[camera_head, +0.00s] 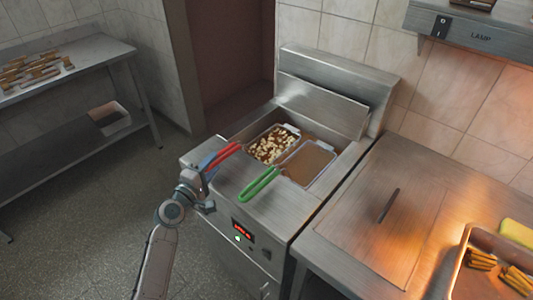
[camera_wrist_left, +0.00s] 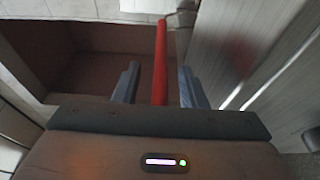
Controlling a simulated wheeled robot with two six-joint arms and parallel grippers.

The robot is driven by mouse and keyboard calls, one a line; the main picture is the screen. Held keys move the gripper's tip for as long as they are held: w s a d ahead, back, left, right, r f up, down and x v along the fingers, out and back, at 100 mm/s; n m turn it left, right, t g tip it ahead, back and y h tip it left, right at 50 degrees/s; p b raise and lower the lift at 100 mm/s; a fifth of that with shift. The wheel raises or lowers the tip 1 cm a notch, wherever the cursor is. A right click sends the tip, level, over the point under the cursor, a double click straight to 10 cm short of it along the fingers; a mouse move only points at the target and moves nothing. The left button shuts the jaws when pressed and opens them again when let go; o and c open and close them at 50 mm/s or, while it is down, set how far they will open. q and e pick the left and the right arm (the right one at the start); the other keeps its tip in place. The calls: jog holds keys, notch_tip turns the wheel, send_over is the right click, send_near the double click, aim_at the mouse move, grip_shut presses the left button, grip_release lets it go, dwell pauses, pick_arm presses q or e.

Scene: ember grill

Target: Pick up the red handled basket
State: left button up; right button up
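The red handled basket (camera_head: 272,143) sits in the left well of the fryer, holding pale food pieces. Its red handle (camera_head: 224,155) reaches out over the fryer's front left, toward my left gripper (camera_head: 209,163). In the left wrist view the red handle (camera_wrist_left: 160,60) runs between the two blue-grey fingers of my left gripper (camera_wrist_left: 158,75). Gaps show on both sides of the handle, so the fingers look open around it. How deep the handle lies between them is hard to tell. My right gripper is not in view.
A green handle (camera_head: 259,184) belongs to the basket in the fryer's right well (camera_head: 309,158), close to the red one. A steel counter (camera_head: 370,215) with a tray of food (camera_head: 470,262) adjoins at right. A steel table (camera_head: 85,62) stands at far left; open floor lies between.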

pick_arm(q)
jog(key=shift+w+d, duration=0.3)
jog(key=shift+w, duration=0.3)
jog(key=shift+s, duration=0.1)
grip_shut()
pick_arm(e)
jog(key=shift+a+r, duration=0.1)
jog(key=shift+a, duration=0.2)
pick_arm(q)
jog(key=shift+r, duration=0.15)
notch_tip(320, 180, up, 10)
jog(key=shift+f+p, duration=0.1)
jog(key=shift+p, duration=0.5)
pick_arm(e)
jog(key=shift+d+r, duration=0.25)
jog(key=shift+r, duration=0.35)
